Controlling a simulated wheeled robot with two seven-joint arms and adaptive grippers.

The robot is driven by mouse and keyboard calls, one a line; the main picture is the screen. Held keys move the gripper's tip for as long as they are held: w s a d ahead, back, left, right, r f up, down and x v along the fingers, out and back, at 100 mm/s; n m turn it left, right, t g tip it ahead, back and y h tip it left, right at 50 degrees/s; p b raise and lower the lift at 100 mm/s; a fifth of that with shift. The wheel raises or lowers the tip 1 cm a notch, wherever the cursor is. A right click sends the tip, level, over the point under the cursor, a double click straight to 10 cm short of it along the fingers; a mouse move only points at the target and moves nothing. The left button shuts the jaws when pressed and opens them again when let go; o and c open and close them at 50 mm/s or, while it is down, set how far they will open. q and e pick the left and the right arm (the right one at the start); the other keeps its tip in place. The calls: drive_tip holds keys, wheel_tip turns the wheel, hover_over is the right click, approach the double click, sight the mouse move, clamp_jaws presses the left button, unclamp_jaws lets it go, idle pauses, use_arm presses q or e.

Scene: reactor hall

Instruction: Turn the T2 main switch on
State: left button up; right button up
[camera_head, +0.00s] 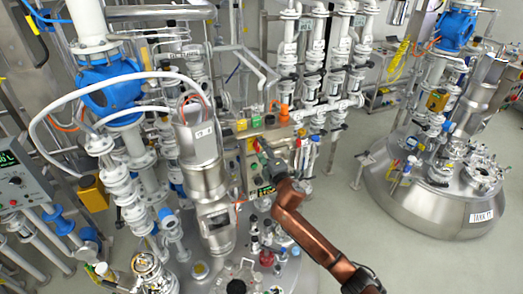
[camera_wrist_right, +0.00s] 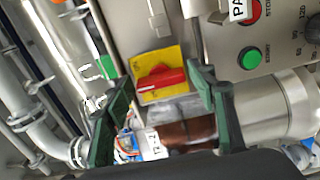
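The main switch (camera_wrist_right: 162,79) is a red rotary handle on a yellow plate, on a grey box front in the right wrist view. Its handle lies nearly level across the picture, slightly tilted. My right gripper (camera_wrist_right: 160,84) is open, with one dark green finger left of the switch and one right of it. Gaps show between both fingers and the handle. A white tag (camera_wrist_right: 153,146), partly readable as T2, shows below the plate. In the head view my right gripper (camera_head: 262,152) is at the control box (camera_head: 250,172) and covers part of it. My left gripper is not in view.
A green button (camera_wrist_right: 250,58), a red button (camera_wrist_right: 249,10) and a dial (camera_wrist_right: 314,32) sit right of the switch. Pipes (camera_wrist_right: 35,120) run at left. A steel cylinder (camera_head: 205,175) stands close left of the box; a tank (camera_head: 440,210) stands at right.

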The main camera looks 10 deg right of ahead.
drive_tip(key=shift+o, duration=1)
drive_tip(key=s+d, duration=0.2)
drive_tip(key=s, duration=0.9)
drive_tip(key=shift+s+d, duration=0.15)
drive_tip(key=shift+s, duration=0.25)
drive_tip(key=shift+f, duration=0.1)
